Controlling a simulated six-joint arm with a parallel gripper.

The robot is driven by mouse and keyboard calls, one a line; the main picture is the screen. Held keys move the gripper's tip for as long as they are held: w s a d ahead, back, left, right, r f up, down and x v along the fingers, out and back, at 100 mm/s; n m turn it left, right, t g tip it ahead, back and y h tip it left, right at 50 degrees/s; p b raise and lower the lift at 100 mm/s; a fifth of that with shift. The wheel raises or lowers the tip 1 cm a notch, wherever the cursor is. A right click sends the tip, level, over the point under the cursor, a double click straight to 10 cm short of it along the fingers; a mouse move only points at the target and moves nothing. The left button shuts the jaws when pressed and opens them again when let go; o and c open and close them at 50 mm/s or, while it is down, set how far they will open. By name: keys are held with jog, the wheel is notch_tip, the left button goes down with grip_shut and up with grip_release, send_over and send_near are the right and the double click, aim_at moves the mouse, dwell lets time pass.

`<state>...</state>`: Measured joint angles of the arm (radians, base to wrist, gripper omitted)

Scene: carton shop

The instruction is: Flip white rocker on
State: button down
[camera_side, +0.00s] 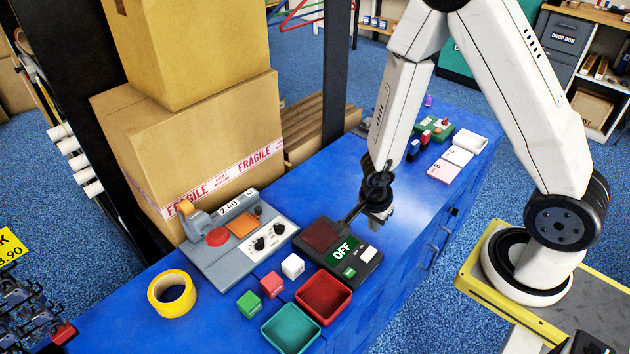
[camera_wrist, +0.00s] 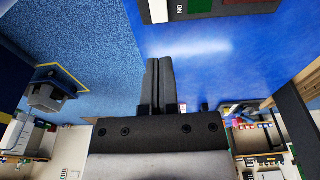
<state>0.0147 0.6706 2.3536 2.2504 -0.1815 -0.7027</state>
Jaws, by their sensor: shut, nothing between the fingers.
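The black control box (camera_side: 318,262) lies on the blue bench, with a dark red pad and a green display reading OFF. A small white piece, which looks like the white rocker (camera_side: 369,254), sits at its right side; its tilt is too small to make out. In the wrist view part of a dark panel with ON lettering shows at the top edge, with a white piece (camera_wrist: 158,11) at its left end. My gripper (camera_side: 348,220) is shut and empty, above the bench near the box's far side. Its closed fingers (camera_wrist: 158,62) also show in the wrist view, apart from the panel.
A grey console (camera_side: 215,262) with a red button and knobs stands left of the box. Yellow tape (camera_side: 172,294), small cubes, a red tray (camera_side: 346,298) and a teal tray (camera_side: 270,330) lie in front. Cartons (camera_side: 200,145) stand behind. Bench right of the box is clear.

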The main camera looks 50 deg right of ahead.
aim_at(372, 250)
jog(key=shift+d+f, duration=0.2)
jog(key=shift+f, duration=1.35)
jog(key=shift+d+f, duration=0.25)
jog(key=shift+f, duration=1.25)
jog(key=shift+d+f, duration=0.2)
jog(key=shift+f, duration=1.35)
jog(key=shift+f, duration=0.1)
